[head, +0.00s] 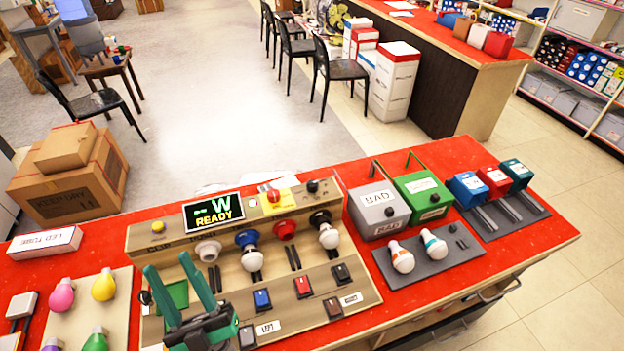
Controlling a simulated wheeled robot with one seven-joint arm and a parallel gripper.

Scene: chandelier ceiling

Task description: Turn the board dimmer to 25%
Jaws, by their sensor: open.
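The wooden test board (350,282) stands on the red counter, with a display (213,210) reading "-- W READY". A black knob (312,186) sits at the board's top right, beside a red button on a yellow plate (277,200); it may be the dimmer, but no label or percentage is readable. A small dark round part (145,297) shows at the board's left edge, just left of my gripper. My gripper (169,263) has green fingers, open and empty, over the board's left part. It hides part of the board's lower left.
The board carries sockets, white bulbs (328,236) and rocker switches (262,299). Colored bulbs on a tray (84,310) stand left. A grey BAD box (378,210), a green box (423,195) and a two-bulb holder (440,250) stand right.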

